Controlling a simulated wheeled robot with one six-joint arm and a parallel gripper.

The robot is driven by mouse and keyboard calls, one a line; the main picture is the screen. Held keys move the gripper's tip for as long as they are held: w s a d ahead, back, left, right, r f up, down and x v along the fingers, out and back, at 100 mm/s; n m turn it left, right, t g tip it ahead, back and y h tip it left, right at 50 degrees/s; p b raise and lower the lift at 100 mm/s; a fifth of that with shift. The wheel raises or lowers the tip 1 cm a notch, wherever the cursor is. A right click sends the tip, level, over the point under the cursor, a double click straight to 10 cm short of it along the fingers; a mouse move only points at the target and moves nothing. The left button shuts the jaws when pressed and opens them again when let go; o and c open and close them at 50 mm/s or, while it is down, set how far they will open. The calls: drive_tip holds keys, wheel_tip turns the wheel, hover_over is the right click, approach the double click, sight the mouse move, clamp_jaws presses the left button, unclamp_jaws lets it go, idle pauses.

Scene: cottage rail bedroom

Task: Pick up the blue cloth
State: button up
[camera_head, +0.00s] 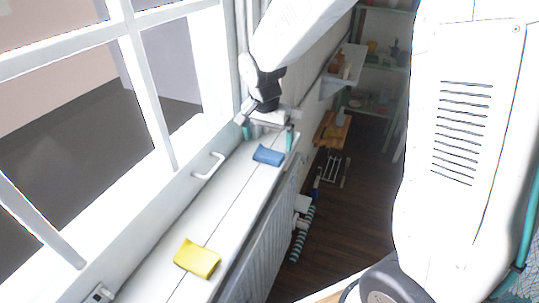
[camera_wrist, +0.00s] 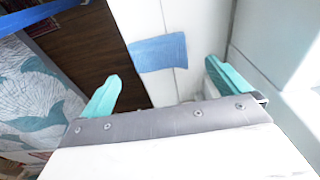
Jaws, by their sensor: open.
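The blue cloth (camera_head: 268,155) lies flat on the white window sill (camera_head: 228,197), towards its far end. In the wrist view the blue cloth (camera_wrist: 158,53) shows ahead of my fingers, between their lines and apart from both. My gripper (camera_head: 268,132) is open and empty, just beyond and above the cloth in the head view. Its two teal fingertips also show in the wrist view, with the gripper gap (camera_wrist: 162,78) between them. How high the fingers are above the sill is hard to tell.
A yellow cloth (camera_head: 197,258) lies on the near part of the sill. A white window handle (camera_head: 209,166) stands beside the sill. A radiator (camera_head: 262,250) is below it. Shelves (camera_head: 375,75) with small items stand at the back. The sill between the cloths is clear.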

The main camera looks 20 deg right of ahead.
sight(269, 151)
drive_tip(key=f, duration=0.5)
drive_tip(key=shift+w+d, duration=0.2)
drive_tip(key=shift+d, duration=0.05)
drive_tip(key=c, duration=1)
drive_tip(key=shift+r, duration=0.1)
drive_tip(key=shift+r, duration=0.65)
wheel_tip(269, 151, up, 2)
drive_tip(key=shift+s+r, duration=0.1)
drive_tip(key=shift+r, duration=0.05)
drive_tip(key=s+a+r, duration=0.1)
drive_tip(key=s+a, duration=0.3)
drive_tip(key=s, duration=1.1)
drive_tip(key=shift+s, duration=0.2)
